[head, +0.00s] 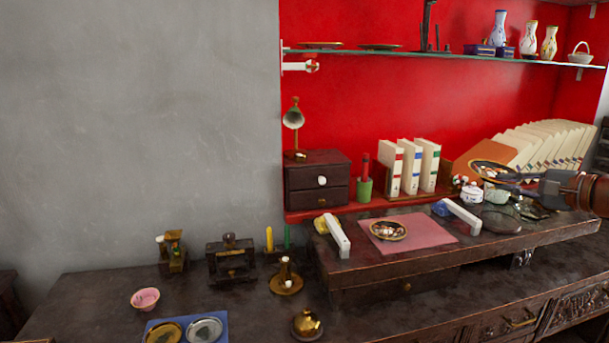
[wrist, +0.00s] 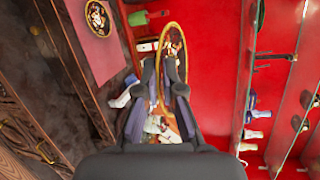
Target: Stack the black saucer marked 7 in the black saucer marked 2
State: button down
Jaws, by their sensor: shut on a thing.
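A black saucer with a gold rim and a pale pattern (head: 389,231) lies flat on the pink mat (head: 440,226) on the raised desk section. It also shows in the wrist view at top left (wrist: 98,18). My gripper (head: 517,182) is shut on another black saucer (head: 491,168) with a gold rim, held in the air to the right of the mat. In the wrist view my gripper's fingers (wrist: 165,88) pinch this saucer (wrist: 173,42), seen nearly edge-on. I cannot read a 7 or 2 on either saucer; part of the held one is hidden by the fingers.
A white lidded pot (head: 472,194) and a dark round item (head: 501,220) sit below the held saucer. White binders (head: 410,168) stand behind the mat; a glass shelf (head: 440,54) runs above.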

jog(key=shift+w+a+f, duration=0.2)
jog(key=shift+a, duration=0.2)
jog(key=shift+w+a+f, duration=0.15)
jog(key=shift+a, duration=0.25)
jog(key=w+a+f+m+t+h, duration=0.1)
jog(key=w+a+f+m+h, duration=0.1)
jog(key=w+a+f, duration=0.6)
jog(key=w+a+f+m+t+h, duration=0.1)
jog(key=w+a+f+m+h, duration=0.2)
jog(key=w+a+f, duration=0.6)
jog(key=a+h, duration=0.2)
jog(key=a, duration=0.3)
jog(key=shift+a, duration=0.15)
jog(key=shift+s+a+f, duration=0.1)
jog(key=shift+f, duration=0.3)
